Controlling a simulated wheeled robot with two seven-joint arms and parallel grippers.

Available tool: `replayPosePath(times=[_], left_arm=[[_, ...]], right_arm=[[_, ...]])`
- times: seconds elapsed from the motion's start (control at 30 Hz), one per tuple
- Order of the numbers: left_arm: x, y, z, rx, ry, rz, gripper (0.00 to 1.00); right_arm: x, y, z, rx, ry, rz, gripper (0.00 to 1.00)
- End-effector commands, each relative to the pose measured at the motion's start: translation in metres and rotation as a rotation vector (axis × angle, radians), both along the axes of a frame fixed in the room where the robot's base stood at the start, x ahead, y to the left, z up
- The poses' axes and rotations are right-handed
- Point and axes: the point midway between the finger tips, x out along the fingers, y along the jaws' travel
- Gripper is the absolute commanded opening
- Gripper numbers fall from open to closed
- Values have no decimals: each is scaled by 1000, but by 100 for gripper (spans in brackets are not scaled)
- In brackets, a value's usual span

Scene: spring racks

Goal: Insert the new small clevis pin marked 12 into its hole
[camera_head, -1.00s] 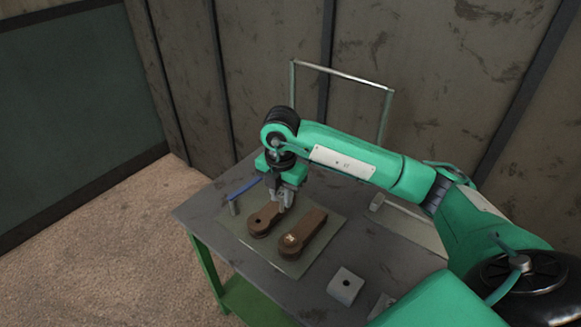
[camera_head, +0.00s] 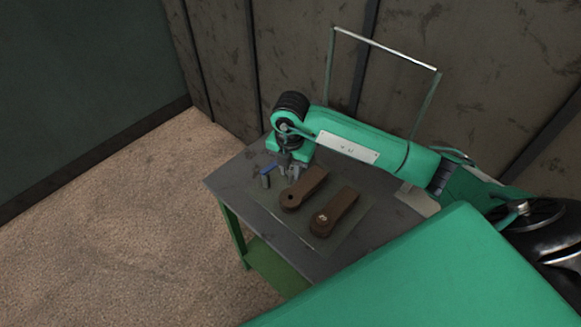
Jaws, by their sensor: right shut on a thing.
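Two brown clevis-like parts lie on a mat (camera_head: 352,238). The left one (camera_head: 306,188) shows a dark round hole at its near end. The right one (camera_head: 338,211) has a small pale-marked piece (camera_head: 323,217) at its near end; the mark is too small to read. My right gripper (camera_head: 291,176) is low, just left of the left clevis part's far half. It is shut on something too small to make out. A short grey cylinder (camera_head: 265,181) stands to its left. My left gripper is not in view.
A blue bar-like thing (camera_head: 268,169) is by the grey cylinder, partly behind my gripper. The grey table (camera_head: 228,184) has a green frame and a lower shelf (camera_head: 272,268). An upright metal frame (camera_head: 385,48) stands at the back. My own green body hides the near right.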

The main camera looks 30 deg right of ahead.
Motion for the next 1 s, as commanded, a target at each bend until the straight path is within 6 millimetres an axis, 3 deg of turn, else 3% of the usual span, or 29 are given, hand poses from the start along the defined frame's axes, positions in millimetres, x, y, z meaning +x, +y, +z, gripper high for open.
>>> replayPosePath(times=[0.7, 1.0], left_arm=[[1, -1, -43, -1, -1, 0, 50], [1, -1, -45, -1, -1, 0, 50]], right_arm=[[0, 0, -54, -1, -1, 0, 0], [0, 0, -58, 0, -1, 0, 0]])
